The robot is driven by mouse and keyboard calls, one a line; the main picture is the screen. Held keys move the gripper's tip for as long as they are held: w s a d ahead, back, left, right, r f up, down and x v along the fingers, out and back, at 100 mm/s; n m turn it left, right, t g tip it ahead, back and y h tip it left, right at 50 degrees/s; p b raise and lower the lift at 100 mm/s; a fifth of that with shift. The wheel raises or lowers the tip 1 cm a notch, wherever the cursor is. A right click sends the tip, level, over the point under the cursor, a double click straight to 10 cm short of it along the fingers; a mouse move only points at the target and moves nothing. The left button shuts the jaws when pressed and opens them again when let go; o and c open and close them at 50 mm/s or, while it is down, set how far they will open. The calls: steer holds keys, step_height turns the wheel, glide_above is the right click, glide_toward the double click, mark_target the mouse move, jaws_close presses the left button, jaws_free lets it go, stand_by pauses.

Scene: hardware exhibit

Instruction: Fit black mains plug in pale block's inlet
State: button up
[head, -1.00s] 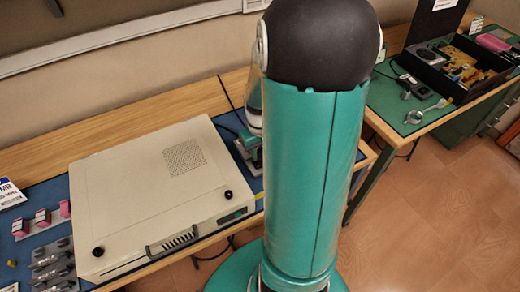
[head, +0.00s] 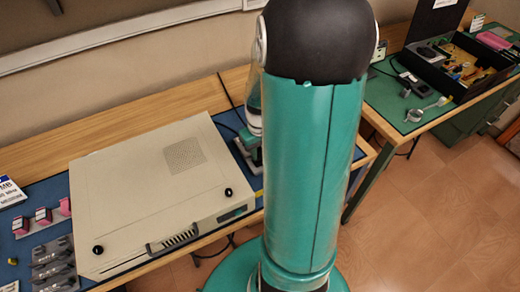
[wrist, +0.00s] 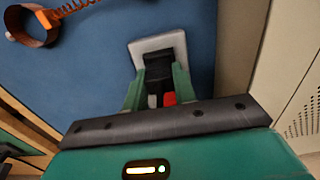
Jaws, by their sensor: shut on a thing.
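In the wrist view the black mains plug (wrist: 158,66) is between the two green fingers of my gripper (wrist: 158,82), which is shut on it. The plug's far end overlaps the pale block (wrist: 170,41) on the blue mat. The block's inlet is hidden behind the plug, and I cannot tell how deep the plug sits in it. In the head view my gripper (head: 251,143) shows partly beside my arm, low over the mat to the right of the beige case. My arm hides most of that spot.
The beige case (head: 145,190) stands close to the gripper, also at the right of the wrist view (wrist: 295,90). A second bench with a green mat (head: 390,99) stands right.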

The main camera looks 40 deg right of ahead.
steer(key=shift+f, duration=0.65)
stand_by(0.3)
steer(key=o, duration=0.8)
steer(key=shift+o, duration=0.2)
steer(key=o, duration=0.3)
steer(key=shift+o, duration=0.2)
steer(key=shift+r, duration=0.7)
steer(key=shift+r, duration=2.95)
steer(key=shift+c, duration=0.2)
